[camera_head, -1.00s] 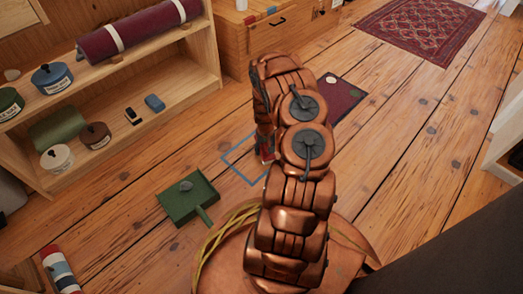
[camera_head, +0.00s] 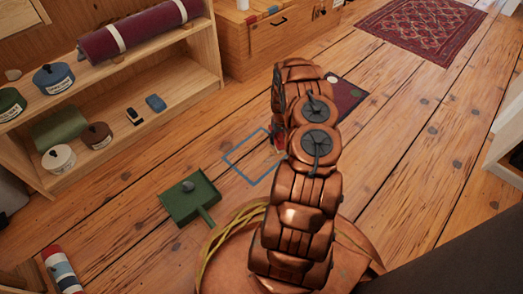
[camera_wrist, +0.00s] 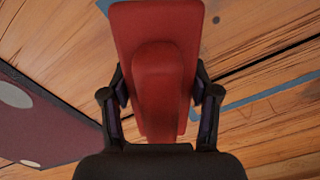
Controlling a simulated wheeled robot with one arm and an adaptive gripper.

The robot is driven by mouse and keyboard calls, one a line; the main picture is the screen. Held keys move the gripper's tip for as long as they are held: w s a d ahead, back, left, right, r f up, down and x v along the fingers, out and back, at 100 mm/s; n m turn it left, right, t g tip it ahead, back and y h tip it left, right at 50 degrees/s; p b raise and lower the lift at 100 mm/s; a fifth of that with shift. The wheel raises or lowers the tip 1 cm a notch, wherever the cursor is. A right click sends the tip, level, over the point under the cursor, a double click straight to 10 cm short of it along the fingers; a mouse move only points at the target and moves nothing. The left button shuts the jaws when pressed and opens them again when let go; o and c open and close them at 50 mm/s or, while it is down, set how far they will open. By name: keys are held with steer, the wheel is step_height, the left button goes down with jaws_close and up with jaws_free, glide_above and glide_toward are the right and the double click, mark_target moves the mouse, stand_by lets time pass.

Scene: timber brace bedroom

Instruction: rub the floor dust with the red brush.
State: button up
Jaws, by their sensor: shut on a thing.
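My gripper (camera_wrist: 160,105) is shut on the red brush (camera_wrist: 158,30), its fingers on both sides of the handle. In the head view a small red part of the brush (camera_head: 280,141) shows beside my arm, which hides the rest. A blue square outline (camera_head: 239,172) lies on the floor, and the brush is by its right side. Its blue line (camera_wrist: 270,92) also shows right of the brush in the wrist view. I cannot make out dust inside the outline. Whether the brush touches the floor is unclear.
A green dustpan (camera_head: 176,207) with a grey lump (camera_head: 187,186) lies left of the outline. A dark red mat (camera_head: 349,92) with pale spots lies beyond my arm. A wooden shelf (camera_head: 185,92) stands left, a chest (camera_head: 247,45) behind.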

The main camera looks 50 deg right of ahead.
mark_target(256, 163)
steer(key=shift+a, duration=0.2)
steer(key=shift+a+r+p, duration=0.1)
steer(key=shift+a+p, duration=0.65)
steer(key=shift+a, duration=0.35)
steer(key=shift+s+a+p, duration=0.1)
steer(key=shift+a+p, duration=2.85)
steer(key=shift+a, duration=3.4)
step_height(256, 163, up, 8)
steer(key=p, duration=0.5)
